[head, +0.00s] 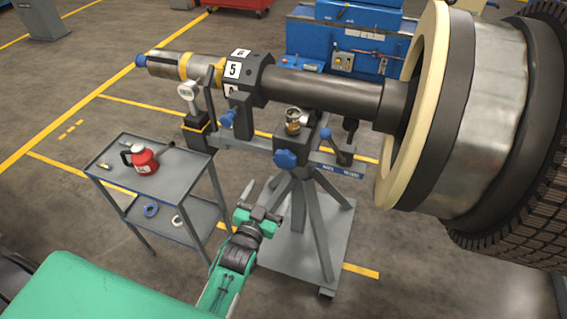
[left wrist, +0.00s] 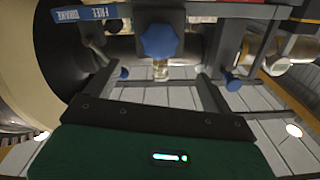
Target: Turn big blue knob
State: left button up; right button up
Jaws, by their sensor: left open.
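The big blue knob (head: 285,159) is a lobed knob on the front of the rotor stand's crossbar, below a small brass-coloured fitting. It also shows in the left wrist view (left wrist: 160,41), straight ahead between the fingers and beyond their tips. My left gripper (head: 262,201) is below and a little left of the knob in the head view, apart from it. Its two fingers (left wrist: 154,68) are spread wide with nothing between them. My right gripper is in neither view.
The stand (head: 325,230) carries a long shaft with a large wheel (head: 490,110) at right. Smaller blue knobs (head: 227,118) (head: 325,133) flank the big one. A grey cart (head: 110,178) with a red can (head: 140,158) stands at left. A green surface (head: 90,290) fills the lower left.

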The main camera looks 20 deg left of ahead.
aim_at(284, 163)
pick_arm(q)
jog(key=w, duration=0.4)
jog(key=w+p, duration=0.1)
jog(key=w, duration=0.3)
jog(key=w+p, duration=0.1)
jog(key=w, duration=0.4)
jog(key=shift+d, duration=0.25)
jog(key=shift+c, duration=0.5)
jog(key=c, duration=0.9)
jog(key=shift+n, duration=0.3)
jog(key=n+p, duration=0.1)
jog(key=n, duration=0.3)
jog(key=shift+f, duration=0.1)
jog(key=shift+n, duration=2)
